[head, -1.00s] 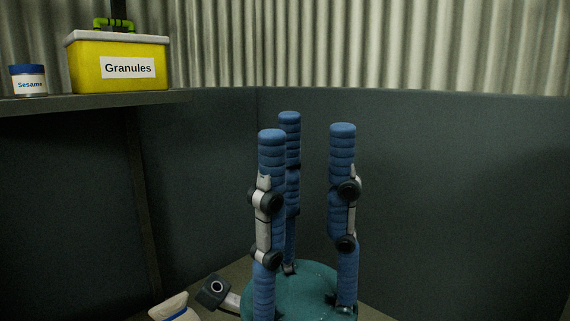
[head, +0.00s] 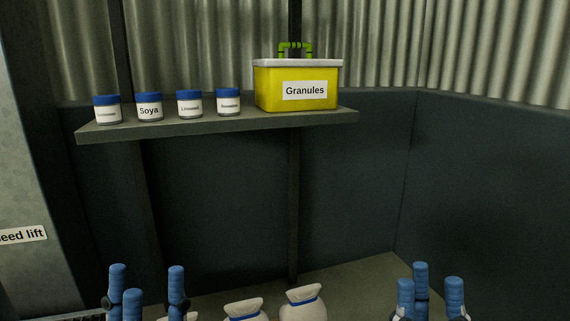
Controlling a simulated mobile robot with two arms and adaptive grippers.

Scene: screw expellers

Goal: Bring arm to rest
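My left gripper (head: 143,281) shows at the bottom left of the head view. Its blue segmented fingers point up and stand apart, with nothing visible between them. My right gripper (head: 428,281) shows at the bottom right, its blue fingers also upright and apart, with nothing visible between them. The lower parts of both grippers and most of both arms are cut off by the bottom edge. Both grippers appear low in the picture, well below the shelf, and neither is seen touching anything.
A shelf (head: 230,127) holds a yellow Granules box (head: 295,90) and several blue-lidded jars, one marked Soya (head: 149,107). A "seed lift" sign (head: 22,235) is at left. Dark wall panels stand behind.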

